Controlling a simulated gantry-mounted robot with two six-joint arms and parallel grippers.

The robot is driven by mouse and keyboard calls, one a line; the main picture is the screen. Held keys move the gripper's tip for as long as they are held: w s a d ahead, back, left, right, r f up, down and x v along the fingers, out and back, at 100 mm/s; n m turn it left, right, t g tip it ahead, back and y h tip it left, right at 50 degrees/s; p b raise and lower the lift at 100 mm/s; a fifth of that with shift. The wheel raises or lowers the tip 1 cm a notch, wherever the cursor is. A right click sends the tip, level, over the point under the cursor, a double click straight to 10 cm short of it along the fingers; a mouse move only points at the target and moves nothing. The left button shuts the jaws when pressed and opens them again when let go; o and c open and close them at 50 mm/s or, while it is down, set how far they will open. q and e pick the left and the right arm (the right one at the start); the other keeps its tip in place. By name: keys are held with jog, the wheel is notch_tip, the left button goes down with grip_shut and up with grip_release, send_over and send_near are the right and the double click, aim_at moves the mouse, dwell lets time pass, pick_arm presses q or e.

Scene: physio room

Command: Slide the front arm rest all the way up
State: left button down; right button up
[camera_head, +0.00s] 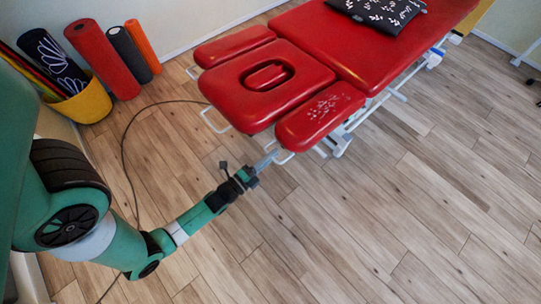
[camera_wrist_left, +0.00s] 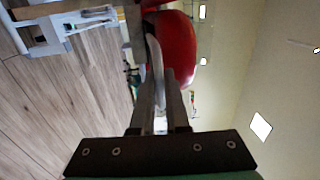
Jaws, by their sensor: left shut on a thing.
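The front arm rest (camera_head: 320,115) is a red pad with a pale speckled print, at the near side of the red treatment table's head end. A pale wire handle (camera_head: 285,158) sticks out below its end. My left gripper (camera_head: 268,160) reaches in from the lower left and is shut at this handle. In the left wrist view, my left gripper's fingers (camera_wrist_left: 161,80) close around a pale bar (camera_wrist_left: 156,58) beside the arm rest's red underside (camera_wrist_left: 178,48). The exact contact is partly hidden. My right gripper is not in view.
The headrest (camera_head: 263,82) with its oval hole and the rear arm rest (camera_head: 234,45) lie beyond. A black patterned cushion (camera_head: 378,10) lies on the table. A yellow basket (camera_head: 82,103) with rolls stands at the left wall. A dark cable crosses the floor.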

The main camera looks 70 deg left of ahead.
pick_arm(q)
jog(key=shift+w+r, duration=0.1)
jog(key=shift+r, duration=0.35)
jog(key=c, duration=1)
grip_release()
jog(key=shift+o, duration=0.4)
jog(key=shift+f, duration=0.1)
jog(key=shift+f, duration=0.1)
jog(key=r+p+v, duration=0.1)
jog(key=p+v, duration=0.1)
jog(key=v, duration=0.9)
jog(key=shift+s+f+p, duration=0.25)
jog(key=shift+f+p, duration=0.15)
jog(key=shift+f, duration=0.1)
jog(key=shift+d, duration=0.1)
